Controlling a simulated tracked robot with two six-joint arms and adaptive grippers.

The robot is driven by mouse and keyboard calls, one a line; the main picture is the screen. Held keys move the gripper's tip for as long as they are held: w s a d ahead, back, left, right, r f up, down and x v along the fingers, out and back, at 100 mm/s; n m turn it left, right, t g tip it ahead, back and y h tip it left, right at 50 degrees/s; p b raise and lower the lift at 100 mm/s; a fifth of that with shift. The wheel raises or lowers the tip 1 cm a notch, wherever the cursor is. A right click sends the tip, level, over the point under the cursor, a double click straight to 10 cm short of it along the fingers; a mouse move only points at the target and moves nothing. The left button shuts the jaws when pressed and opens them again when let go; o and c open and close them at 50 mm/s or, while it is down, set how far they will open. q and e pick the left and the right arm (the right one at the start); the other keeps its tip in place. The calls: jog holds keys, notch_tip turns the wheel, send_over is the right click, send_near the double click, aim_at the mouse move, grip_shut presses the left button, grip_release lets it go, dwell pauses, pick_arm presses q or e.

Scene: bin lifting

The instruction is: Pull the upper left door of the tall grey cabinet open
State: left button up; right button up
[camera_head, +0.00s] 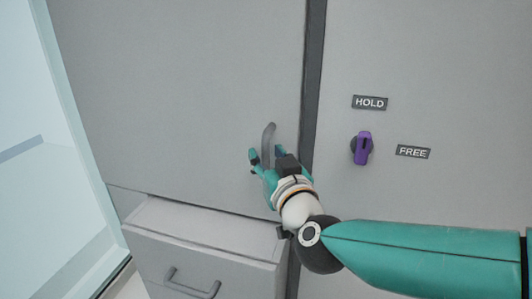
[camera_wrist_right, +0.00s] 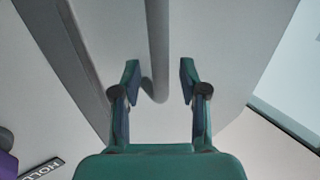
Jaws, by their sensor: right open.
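The upper left door (camera_head: 190,80) of the grey cabinet looks shut, its right edge along a dark vertical strip. Its curved grey handle (camera_head: 269,132) stands near the lower right corner of the door. My right gripper (camera_head: 267,154) is open at the handle, with one finger on each side of it. In the right wrist view, the handle (camera_wrist_right: 157,40) runs between the two open fingers of the gripper (camera_wrist_right: 159,80), with a visible gap on each side. My left gripper is not in view.
A drawer (camera_head: 200,228) below the door stands pulled out, with its own handle (camera_head: 192,286). On the right panel, a purple knob (camera_head: 364,147) sits between a HOLD label (camera_head: 370,102) and a FREE label (camera_head: 413,151). A pale glassy panel (camera_head: 40,110) is at the left.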

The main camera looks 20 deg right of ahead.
jog(key=shift+w, duration=0.85)
grip_shut()
